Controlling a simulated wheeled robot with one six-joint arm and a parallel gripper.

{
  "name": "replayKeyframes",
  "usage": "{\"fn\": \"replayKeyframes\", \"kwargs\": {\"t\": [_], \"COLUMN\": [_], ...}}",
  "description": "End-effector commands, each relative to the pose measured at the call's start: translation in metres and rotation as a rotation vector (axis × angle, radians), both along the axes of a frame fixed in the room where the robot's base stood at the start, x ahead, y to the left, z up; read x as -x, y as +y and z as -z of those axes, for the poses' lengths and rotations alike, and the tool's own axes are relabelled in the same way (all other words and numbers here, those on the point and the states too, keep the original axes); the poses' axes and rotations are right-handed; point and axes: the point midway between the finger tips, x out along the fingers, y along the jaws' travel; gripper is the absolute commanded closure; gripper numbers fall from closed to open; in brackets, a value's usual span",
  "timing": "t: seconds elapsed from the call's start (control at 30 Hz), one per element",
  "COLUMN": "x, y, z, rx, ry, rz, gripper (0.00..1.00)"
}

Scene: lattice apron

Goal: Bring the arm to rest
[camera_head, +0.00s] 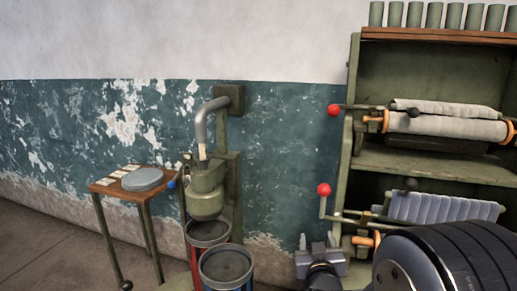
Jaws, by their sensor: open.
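My gripper (317,243) shows at the bottom, right of centre, in the head view. Its two short fingers point up and stand apart, with nothing seen between them. My dark, ribbed arm (440,262) fills the bottom right corner and hides the lower part of the shelf unit. The gripper appears in front of the wall, left of the shelf unit's lower edge. I cannot tell how far it is from the shelf.
A green shelf unit (349,150) with rollers and red-knobbed levers (324,189) stands at right. A green machine (207,190) with a grey pipe stands mid-left, above two round bins (226,264). Floor shows at lower left.

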Motion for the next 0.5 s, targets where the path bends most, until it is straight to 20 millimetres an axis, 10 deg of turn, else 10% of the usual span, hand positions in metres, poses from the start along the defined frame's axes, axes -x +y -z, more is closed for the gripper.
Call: {"fn": "replayKeyframes", "kwargs": {"t": [0.5], "x": [0.022], "y": [0.003], "z": [0.006], "rx": [0.013], "ry": [-0.042], "rz": [0.0], "gripper": [0.46]}}
